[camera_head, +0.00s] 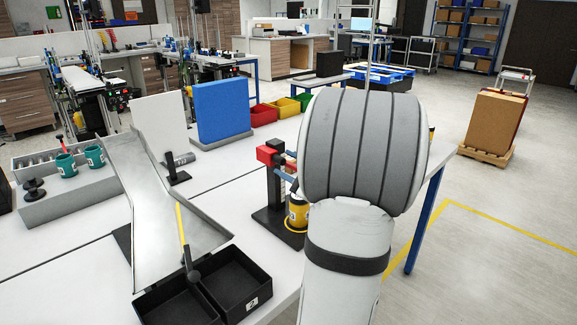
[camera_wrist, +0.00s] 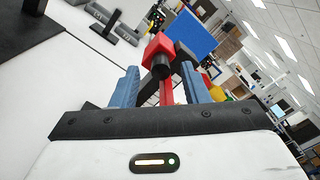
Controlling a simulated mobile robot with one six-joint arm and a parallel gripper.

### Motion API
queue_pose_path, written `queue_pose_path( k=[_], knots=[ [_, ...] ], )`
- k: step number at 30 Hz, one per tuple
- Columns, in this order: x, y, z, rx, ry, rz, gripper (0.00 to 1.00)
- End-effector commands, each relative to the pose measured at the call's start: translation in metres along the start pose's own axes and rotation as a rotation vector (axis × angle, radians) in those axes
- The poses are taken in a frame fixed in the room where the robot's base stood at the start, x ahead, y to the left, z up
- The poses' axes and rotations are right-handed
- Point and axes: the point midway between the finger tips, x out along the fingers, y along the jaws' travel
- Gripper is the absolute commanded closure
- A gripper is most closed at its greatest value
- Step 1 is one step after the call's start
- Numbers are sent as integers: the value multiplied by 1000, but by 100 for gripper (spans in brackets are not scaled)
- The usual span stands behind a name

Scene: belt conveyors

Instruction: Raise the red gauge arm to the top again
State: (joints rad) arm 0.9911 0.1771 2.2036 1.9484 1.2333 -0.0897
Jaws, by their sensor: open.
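The red gauge arm (camera_head: 274,154) is on a dark upright stand (camera_head: 271,214) at the table's right edge, partly hidden by my own arm. A yellow can (camera_head: 298,212) stands beside the stand's post. In the wrist view the red arm's block end (camera_wrist: 160,47) with a black round knob shows just beyond and between the blue fingers of my gripper (camera_wrist: 160,90). My gripper is open. I cannot tell whether the fingers touch the red part.
A metal chute (camera_head: 150,200) and black bins (camera_head: 237,283) with a yellow-handled tool stand left of the gauge. A blue panel (camera_head: 222,108) and a white panel (camera_head: 161,122) stand behind. The white table between is clear.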

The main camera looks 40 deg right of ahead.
Motion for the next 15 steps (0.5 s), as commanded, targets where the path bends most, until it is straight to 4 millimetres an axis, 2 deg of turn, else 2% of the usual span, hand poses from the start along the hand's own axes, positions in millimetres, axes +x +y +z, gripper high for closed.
queue_pose_path(
  k=[5,12,15],
  knots=[
    [-17,0,-2,0,4,-3,59],
    [-58,0,-2,-1,4,-4,59],
    [-70,0,-1,-1,2,-2,59]
  ],
)
